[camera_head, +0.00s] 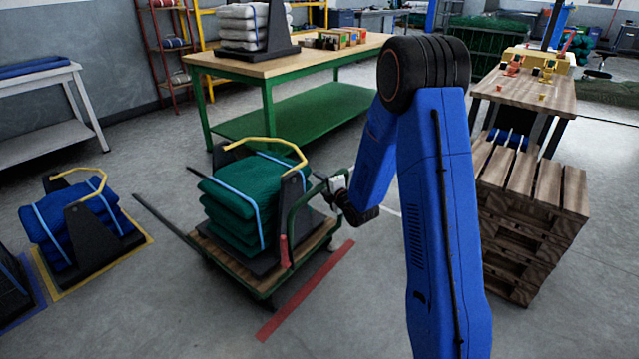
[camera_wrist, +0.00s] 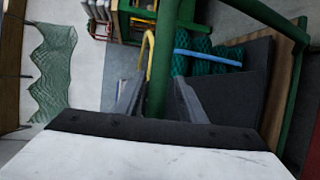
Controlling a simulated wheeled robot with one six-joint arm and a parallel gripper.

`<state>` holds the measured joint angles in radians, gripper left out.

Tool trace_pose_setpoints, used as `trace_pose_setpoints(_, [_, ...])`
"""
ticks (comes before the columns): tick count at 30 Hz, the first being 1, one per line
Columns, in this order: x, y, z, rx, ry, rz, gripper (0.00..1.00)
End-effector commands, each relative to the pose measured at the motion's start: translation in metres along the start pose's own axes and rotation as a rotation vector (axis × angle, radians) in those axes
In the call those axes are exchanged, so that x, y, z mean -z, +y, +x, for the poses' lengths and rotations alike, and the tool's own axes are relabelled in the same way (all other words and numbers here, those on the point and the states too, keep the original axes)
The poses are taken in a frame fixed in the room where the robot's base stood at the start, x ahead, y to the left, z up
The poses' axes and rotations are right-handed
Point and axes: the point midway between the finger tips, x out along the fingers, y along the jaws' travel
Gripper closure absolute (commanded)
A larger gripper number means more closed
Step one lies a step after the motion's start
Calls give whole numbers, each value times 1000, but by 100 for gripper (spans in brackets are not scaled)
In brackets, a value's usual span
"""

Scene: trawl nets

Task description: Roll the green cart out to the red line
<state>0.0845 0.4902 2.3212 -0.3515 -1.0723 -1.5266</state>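The green cart (camera_head: 232,272) has a wooden deck and a green tube handle, and carries a stack of folded green nets (camera_head: 235,215) in a dark cradle with a yellow bar. The red line (camera_head: 305,290) lies on the floor just beyond the cart's handle-side edge, with a narrow strip of floor between in the head view. My gripper (camera_head: 335,184) is at the cart's handle. In the wrist view my gripper (camera_wrist: 160,98) has one finger on each side of the green handle tube (camera_wrist: 163,55) and appears closed on it. The fingertip contact is partly hidden.
Stacked pallets (camera_head: 530,220) stand to the right, beside a wooden worktable (camera_head: 525,88). A green-framed table (camera_head: 300,60) stands behind the cart. A cradle of blue nets (camera_head: 75,225) sits on a yellow-marked floor spot at left. Floor in front of the cart is clear.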

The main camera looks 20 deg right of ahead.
Motion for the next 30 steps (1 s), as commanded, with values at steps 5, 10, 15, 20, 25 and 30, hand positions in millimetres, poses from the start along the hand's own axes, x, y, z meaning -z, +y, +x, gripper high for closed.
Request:
trace_pose_setpoints(5, [0,1,0,-2,1,0,63])
trace_pose_setpoints(10, [0,1,-10,-2,0,0,63])
trace_pose_setpoints(15, [-1,1,-38,-2,-1,0,63])
trace_pose_setpoints(20, [-1,1,-70,-1,-2,1,63])
trace_pose_setpoints(25, [-1,0,-98,0,-1,0,63])
trace_pose_setpoints(30, [-1,0,-115,-1,-1,0,63])
